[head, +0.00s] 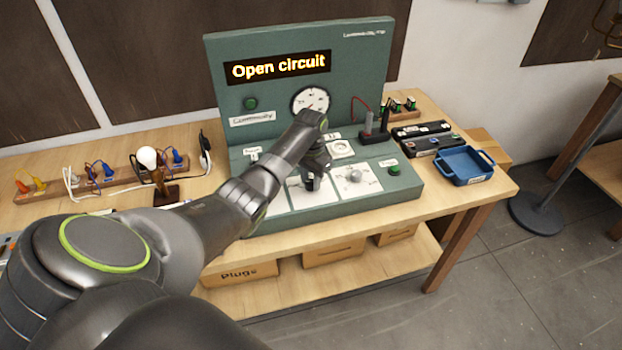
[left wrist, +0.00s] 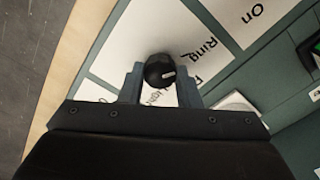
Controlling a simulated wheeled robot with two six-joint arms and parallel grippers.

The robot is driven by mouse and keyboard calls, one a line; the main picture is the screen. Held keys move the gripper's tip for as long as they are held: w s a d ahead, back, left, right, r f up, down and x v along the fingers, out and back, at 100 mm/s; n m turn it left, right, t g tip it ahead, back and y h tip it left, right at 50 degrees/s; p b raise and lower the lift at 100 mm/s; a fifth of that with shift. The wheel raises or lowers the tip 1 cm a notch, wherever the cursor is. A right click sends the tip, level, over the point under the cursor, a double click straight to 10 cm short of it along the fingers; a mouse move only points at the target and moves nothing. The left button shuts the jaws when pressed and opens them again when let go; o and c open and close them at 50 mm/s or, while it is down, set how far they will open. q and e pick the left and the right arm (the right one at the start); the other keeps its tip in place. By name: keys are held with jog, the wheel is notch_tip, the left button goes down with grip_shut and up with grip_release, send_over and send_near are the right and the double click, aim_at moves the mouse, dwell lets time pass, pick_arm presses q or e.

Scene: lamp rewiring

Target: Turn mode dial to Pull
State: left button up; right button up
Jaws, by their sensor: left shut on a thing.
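The mode dial (left wrist: 159,70) is a round black knob with a white pointer mark, on a white label plate of the green test bench (head: 420,195). In the left wrist view my left gripper's two fingers stand on either side of it and are shut on it. The word "Ring" is readable beside the dial; other labels are partly hidden by the fingers. In the head view my left gripper (head: 311,181) reaches down onto the panel and mostly hides the dial. My right gripper is not in view.
The bench's display (head: 278,67) reads "Open circuit", above a round gauge (head: 311,101). A silver knob (head: 354,175) and a green button (head: 393,170) sit right of my gripper. A blue tray (head: 466,165) stands at right. A bulb (head: 147,157) and plugs are at left.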

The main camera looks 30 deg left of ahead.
pick_arm(q)
jog(key=shift+r+m, duration=0.1)
jog(key=shift+m, duration=0.2)
jog(key=shift+m+p, duration=0.55)
jog(key=shift+m, duration=0.35)
jog(key=m, duration=0.2)
jog(key=shift+m+p, duration=0.3)
jog(key=shift+p, duration=0.1)
jog(key=m, duration=0.3)
jog(key=shift+w+p, duration=0.1)
jog(key=shift+p, duration=0.25)
jog(key=shift+m, duration=1.9)
jog(key=o, duration=1)
